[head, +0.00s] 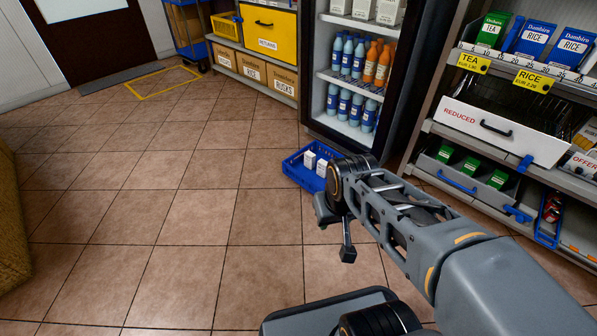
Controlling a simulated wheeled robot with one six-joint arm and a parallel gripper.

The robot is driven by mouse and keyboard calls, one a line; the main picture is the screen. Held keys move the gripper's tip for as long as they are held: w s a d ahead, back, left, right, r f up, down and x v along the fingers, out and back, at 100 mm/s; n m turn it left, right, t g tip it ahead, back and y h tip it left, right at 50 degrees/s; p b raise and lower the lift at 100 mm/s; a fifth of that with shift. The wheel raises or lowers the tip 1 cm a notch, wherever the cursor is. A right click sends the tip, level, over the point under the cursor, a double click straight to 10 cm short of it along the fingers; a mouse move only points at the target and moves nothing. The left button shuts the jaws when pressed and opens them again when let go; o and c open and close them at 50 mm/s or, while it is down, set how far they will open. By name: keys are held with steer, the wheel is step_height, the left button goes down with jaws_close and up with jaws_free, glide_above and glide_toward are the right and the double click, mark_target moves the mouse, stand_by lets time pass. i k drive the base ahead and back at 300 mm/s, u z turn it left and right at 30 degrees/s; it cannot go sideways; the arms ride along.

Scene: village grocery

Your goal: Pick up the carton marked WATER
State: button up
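No carton with a readable WATER label shows in the head view. Two small white cartons (315,163) stand in a blue crate (293,171) on the floor, in front of the open drinks cooler; their print is too small to read. More white cartons (377,9) stand on the cooler's upper shelf, cut off by the top of the picture. My gripper (338,232) hangs at the end of my arm, above the floor and nearer than the blue crate. I see nothing held in it, but its finger opening is not clear. My arm hides the crate's right part.
The cooler (310,75) holds blue and orange bottles. At right, a shelf unit has tea and rice boxes and a protruding REDUCED drawer (505,132). A yellow RETURNS bin (268,35) stands at the back.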

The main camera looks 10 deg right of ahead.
mark_target(321, 170)
steer(key=u, duration=0.65)
steer(key=i, duration=3.6)
steer(key=z, duration=3.45)
